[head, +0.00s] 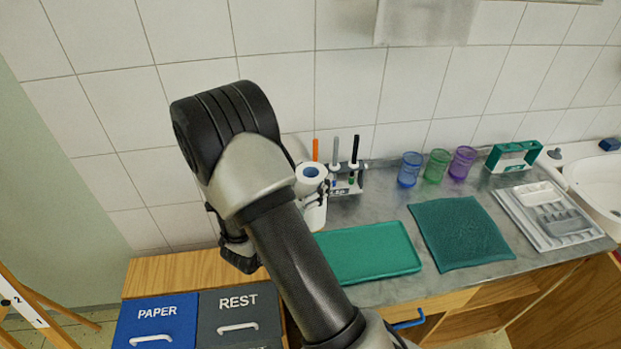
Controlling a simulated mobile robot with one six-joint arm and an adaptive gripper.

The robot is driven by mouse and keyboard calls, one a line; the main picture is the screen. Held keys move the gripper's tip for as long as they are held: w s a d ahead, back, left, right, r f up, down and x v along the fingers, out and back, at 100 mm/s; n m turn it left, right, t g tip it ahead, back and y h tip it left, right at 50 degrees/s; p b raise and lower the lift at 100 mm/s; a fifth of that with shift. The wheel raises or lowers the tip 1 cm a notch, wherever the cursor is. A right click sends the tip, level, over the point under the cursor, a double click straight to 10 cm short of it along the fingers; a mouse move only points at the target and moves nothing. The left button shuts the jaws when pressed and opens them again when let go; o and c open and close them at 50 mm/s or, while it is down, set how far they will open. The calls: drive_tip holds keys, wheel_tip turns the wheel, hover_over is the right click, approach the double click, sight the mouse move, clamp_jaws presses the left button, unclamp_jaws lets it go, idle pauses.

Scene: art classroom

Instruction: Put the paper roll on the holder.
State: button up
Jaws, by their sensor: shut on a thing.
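The paper roll (310,178) is white with a blue core, and its open end faces up toward the camera. It is at the left end of the grey counter, right beside my arm. My gripper (320,194) is mostly hidden behind my arm and the roll. Only small dark finger parts show at the roll's right side, shut on it. The roll's lower part and what is beneath it are partly covered. I cannot make out a paper roll holder for certain.
A rack with pens (346,182) stands close right of the roll. A green tray (368,252), a dark green mat (460,233), several coloured cups (437,164), a green-framed stand (514,155) and a white tray (530,232) occupy the counter. Blue PAPER (157,322) and grey REST (238,318) bins stand front left.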

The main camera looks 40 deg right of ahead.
drive_tip(key=shift+f, duration=0.25)
drive_tip(key=o, duration=1.5)
drive_tip(key=shift+o, duration=0.6)
drive_tip(key=shift+o, duration=1)
wheel_tip(320, 180, up, 8)
drive_tip(key=p, duration=0.5)
drive_tip(key=shift+p, duration=0.35)
